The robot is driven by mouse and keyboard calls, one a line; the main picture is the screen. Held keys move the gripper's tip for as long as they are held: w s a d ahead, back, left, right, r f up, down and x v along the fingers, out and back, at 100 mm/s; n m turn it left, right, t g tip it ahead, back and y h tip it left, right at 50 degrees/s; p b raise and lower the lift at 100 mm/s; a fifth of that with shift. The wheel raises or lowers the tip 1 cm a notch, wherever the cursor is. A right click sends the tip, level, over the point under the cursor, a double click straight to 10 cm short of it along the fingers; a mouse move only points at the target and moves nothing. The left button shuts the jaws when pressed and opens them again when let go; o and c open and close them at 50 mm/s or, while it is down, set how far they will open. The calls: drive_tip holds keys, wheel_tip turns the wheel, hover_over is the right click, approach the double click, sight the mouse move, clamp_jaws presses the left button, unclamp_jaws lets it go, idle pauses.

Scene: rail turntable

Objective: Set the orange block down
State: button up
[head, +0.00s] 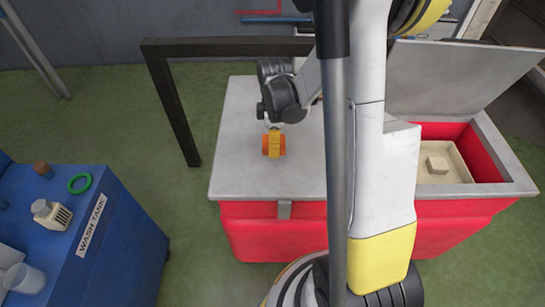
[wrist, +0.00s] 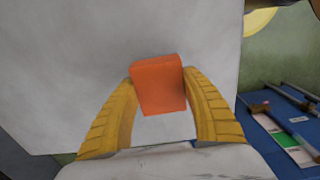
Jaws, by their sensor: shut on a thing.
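The orange block (head: 265,145) is held between the two yellow fingers of my gripper (head: 274,143), over the grey lid of the red chest (head: 235,150). In the wrist view the block (wrist: 158,84) sits between the fingertips of my gripper (wrist: 160,88), with a finger against each side. The pale lid surface (wrist: 70,80) fills most of the wrist view behind it. I cannot tell whether the block touches the lid or hangs just above it.
The right compartment of the red chest (head: 476,150) is open, its lid (head: 455,75) raised, with a beige tray (head: 437,163) inside. A blue wash tank (head: 110,235) carrying several small items stands at left. A dark metal frame (head: 172,105) stands behind the chest's left side.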

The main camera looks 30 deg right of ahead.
drive_tip(key=shift+a+f, duration=0.45)
drive_tip(key=shift+f+b, duration=1.1)
drive_tip(key=shift+f, duration=0.7)
drive_tip(key=shift+f, duration=0.15)
drive_tip(key=o, duration=1.2)
drive_tip(key=shift+c, duration=0.2)
